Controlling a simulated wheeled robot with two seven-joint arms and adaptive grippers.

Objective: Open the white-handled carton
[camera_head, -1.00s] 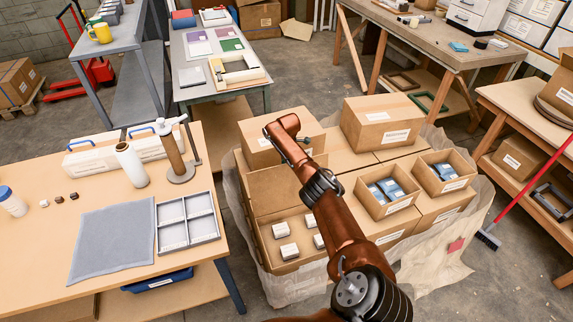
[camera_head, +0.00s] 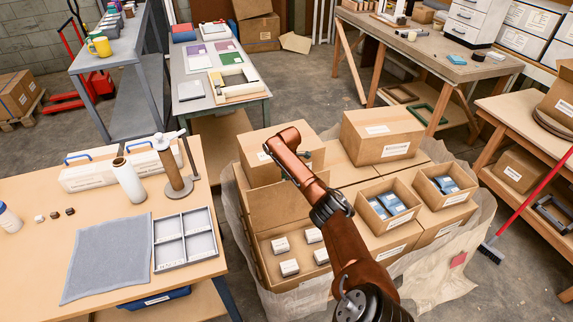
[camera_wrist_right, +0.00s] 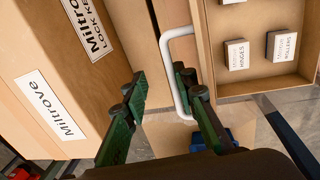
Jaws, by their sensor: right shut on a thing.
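The carton (camera_head: 262,250) is open in the head view, with an upright cardboard flap (camera_head: 285,207) at its back. Several small boxes (camera_head: 290,267) stand inside it. In the right wrist view the white handle (camera_wrist_right: 164,55) is a U-shaped bar beside the flap's cardboard (camera_wrist_right: 205,45). My right gripper (camera_wrist_right: 162,83) is shut on the white handle, with one dark green finger on each side; the exact contact is partly hidden. In the head view my right arm reaches over the carton and its fingertips are hard to make out. My left gripper is not in view.
Closed cartons (camera_head: 382,137) stand behind and beside, close to my right gripper. Two open cartons (camera_head: 388,205) with blue packs are to the right. A wooden table (camera_head: 40,235) with a grey divided tray (camera_head: 186,237) is on the left. A red broom leans at right.

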